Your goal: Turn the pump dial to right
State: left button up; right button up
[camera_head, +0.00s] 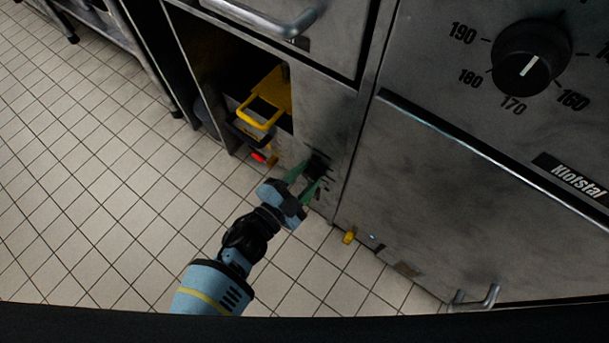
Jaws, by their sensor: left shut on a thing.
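My left gripper (308,180) reaches up from the bottom of the picture to the lower metal front panel, beside the open compartment. Its green fingers are shut on a small dark knob (319,163) on that panel, which I take to be the pump dial. The fingers hide part of the knob, and I cannot read which way it points. Small dark markings beside it are too small to read. My right gripper is not in view.
A large black temperature dial (531,57) with printed numbers is at the upper right. An open compartment (225,75) holds a yellow-handled part (262,112). A drawer handle (268,18) juts out above. A small yellow lever (349,236) sits low. Tiled floor (90,190) lies clear at left.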

pick_arm(q)
jog(key=shift+d+m, duration=0.25)
jog(key=shift+m, duration=0.55)
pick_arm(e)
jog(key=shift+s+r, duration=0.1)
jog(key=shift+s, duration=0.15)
pick_arm(q)
jog(key=shift+r, duration=0.1)
jog(key=o, duration=0.9)
jog(key=shift+o, duration=0.2)
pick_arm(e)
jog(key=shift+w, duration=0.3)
pick_arm(q)
jog(key=shift+a, duration=0.1)
